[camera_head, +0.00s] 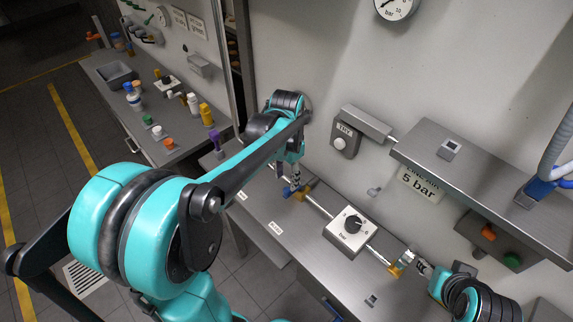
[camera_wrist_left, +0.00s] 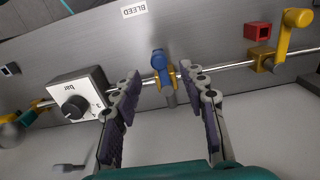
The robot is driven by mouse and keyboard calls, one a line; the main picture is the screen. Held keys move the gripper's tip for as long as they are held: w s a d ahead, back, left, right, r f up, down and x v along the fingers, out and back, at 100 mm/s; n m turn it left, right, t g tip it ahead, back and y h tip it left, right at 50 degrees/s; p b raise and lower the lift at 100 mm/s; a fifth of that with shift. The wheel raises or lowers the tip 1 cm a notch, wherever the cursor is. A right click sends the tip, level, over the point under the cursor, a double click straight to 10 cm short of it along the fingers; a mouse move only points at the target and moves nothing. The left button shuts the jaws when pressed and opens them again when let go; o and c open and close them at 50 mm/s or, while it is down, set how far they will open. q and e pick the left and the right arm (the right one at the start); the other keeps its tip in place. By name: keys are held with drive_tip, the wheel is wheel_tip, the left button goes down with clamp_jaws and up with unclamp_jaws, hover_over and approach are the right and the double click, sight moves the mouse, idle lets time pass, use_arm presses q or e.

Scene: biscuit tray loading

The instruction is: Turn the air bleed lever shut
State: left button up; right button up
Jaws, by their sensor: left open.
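The blue lever (camera_wrist_left: 159,62) sits on a small yellow valve body on the thin pipe, below the BLEED label (camera_wrist_left: 134,8) in the left wrist view. It points across the pipe. In the head view a bit of the blue lever (camera_head: 287,191) shows just below my left gripper (camera_head: 293,172). My left gripper (camera_wrist_left: 162,92) is open, with one finger on each side of the lever. I see no clear contact. My right gripper (camera_head: 424,268) is at the lower right by a yellow fitting (camera_head: 402,261); its finger gap is unclear.
A white regulator box (camera_wrist_left: 75,90) with a black knob is left of the lever in the wrist view. A yellow handle (camera_wrist_left: 290,32) and a red block (camera_wrist_left: 257,31) are to the right. A grey shelf (camera_head: 470,165) overhangs the bench's right side in the head view.

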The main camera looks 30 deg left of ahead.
use_arm(q)
wheel_tip(320, 180, up, 6)
drive_tip(key=shift+r, duration=0.25)
idle(0.5)
